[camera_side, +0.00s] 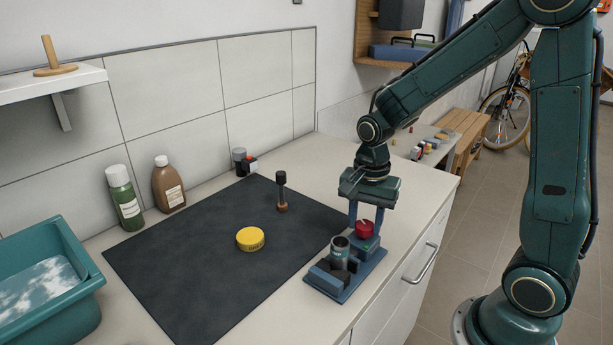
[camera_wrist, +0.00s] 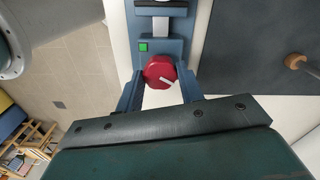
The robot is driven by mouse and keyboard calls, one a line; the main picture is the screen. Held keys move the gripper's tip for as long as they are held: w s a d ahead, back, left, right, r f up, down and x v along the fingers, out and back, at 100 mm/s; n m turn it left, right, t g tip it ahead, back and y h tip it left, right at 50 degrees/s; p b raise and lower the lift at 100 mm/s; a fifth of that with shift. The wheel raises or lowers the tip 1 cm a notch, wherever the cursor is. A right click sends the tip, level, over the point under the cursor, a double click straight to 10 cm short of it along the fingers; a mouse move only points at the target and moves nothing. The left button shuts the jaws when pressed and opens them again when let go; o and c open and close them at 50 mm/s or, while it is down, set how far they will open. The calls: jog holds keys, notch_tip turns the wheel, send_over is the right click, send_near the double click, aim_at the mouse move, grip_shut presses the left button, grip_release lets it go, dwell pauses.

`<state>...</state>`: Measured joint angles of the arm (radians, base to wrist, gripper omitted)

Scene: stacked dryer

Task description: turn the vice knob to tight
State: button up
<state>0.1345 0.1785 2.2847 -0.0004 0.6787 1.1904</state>
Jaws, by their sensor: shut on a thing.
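The vice (camera_side: 341,285) is a blue fixture at the counter's front edge, with a grey cylinder (camera_side: 340,252) standing between its dark jaws. The red vice knob (camera_side: 364,229) sits at its back end. In the wrist view the knob (camera_wrist: 160,73) has a white pointer line slanting toward the lower right, and a green mark (camera_wrist: 144,46) is on the body near it. My gripper (camera_side: 366,228) is over the knob, pointing down, with one finger on each side of it. In the wrist view my gripper (camera_wrist: 160,86) is shut on the knob.
A dark mat (camera_side: 205,262) holds a yellow round tin (camera_side: 250,239) and a black-handled tool (camera_side: 281,192) standing upright. Two bottles (camera_side: 125,198) and small items (camera_side: 243,161) stand along the wall. A teal basin (camera_side: 45,290) is at left.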

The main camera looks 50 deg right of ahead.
aim_at(369, 228)
jog(key=o, duration=1)
jog(key=shift+r, duration=0.1)
notch_tip(369, 228, up, 14)
jog(key=shift+f, duration=0.15)
dwell(0.3)
jog(key=s+a+n+t, duration=0.1)
jog(key=s+n+t, duration=0.1)
jog(key=s+n, duration=0.2)
jog(key=s+a+r+n+t, duration=0.1)
jog(key=s+n, duration=0.3)
jog(key=n, duration=0.2)
jog(key=s+a+n+t, duration=0.2)
jog(key=s+n, duration=0.3)
jog(key=shift+a+r+t, duration=0.1)
jog(key=shift+r+t, duration=0.15)
jog(key=shift+t, duration=0.05)
